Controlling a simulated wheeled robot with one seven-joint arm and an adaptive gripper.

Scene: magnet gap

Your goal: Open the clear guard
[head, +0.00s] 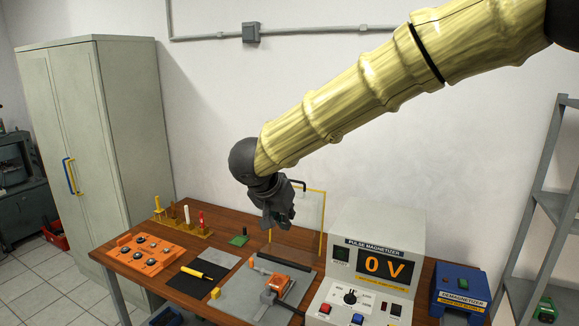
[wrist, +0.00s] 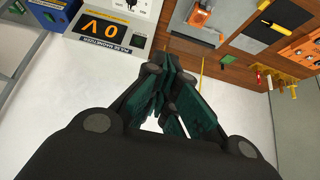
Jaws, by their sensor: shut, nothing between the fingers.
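The clear guard (head: 310,212) is a see-through panel with a thin yellow frame. It stands upright at the back of the grey plate (head: 240,295) on the bench, and a black handle (head: 299,184) shows at its top. My gripper (head: 277,222) is shut and empty in the head view. It hangs in front of the left part of the guard and hides some of it; I cannot tell whether they touch. In the wrist view the closed fingers (wrist: 172,95) fill the middle, and a thin yellow edge beside them looks like the guard frame.
The pulse magnetizer (head: 372,262), reading 0 V, stands right of the plate. An orange block (head: 291,282) sits on the plate. An orange tray (head: 146,252), a rack of tools (head: 183,222) and a yellow-black marker (head: 197,273) lie left. A blue demagnetizer (head: 459,290) is at the right.

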